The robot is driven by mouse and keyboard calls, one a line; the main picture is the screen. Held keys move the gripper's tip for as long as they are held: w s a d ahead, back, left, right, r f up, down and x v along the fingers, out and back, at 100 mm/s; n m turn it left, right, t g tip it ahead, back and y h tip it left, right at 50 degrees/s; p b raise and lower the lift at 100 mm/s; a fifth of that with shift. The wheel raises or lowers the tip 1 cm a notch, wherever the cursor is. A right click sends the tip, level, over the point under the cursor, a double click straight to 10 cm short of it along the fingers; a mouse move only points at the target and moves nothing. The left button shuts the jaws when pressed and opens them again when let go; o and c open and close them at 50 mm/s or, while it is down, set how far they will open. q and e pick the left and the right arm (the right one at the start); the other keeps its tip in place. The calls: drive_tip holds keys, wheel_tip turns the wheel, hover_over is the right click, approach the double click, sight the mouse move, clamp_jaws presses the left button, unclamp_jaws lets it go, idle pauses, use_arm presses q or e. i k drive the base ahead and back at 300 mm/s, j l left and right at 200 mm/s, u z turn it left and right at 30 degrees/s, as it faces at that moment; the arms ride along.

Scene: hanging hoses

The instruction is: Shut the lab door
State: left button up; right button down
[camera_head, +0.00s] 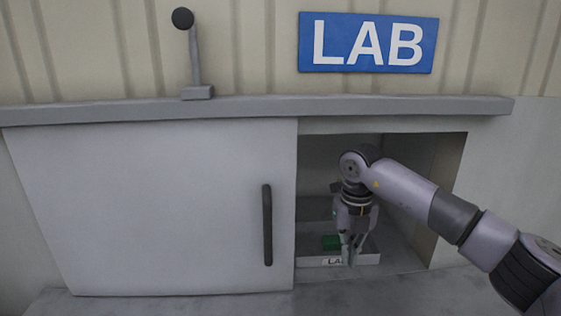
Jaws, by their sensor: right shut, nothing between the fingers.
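The lab door (160,205) is a large pale grey sliding panel on the left, under a grey rail (250,107). It has a dark vertical handle (267,225) near its right edge. The doorway (425,180) to the right of the panel is open. My right gripper (348,262) hangs pointing down in the opening, to the right of the handle and apart from it. Its fingers are shut and hold nothing. It covers part of a low tray (368,259) with a partly hidden label. My left gripper is out of view.
A green item (331,242) lies in or behind the tray, close to my gripper. A blue LAB sign (368,43) hangs above the opening. A lever with a dark knob (182,18) stands above the rail. The doorway's right side wall (447,190) borders my forearm.

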sight(192, 206)
drive_tip(key=k, duration=1.4)
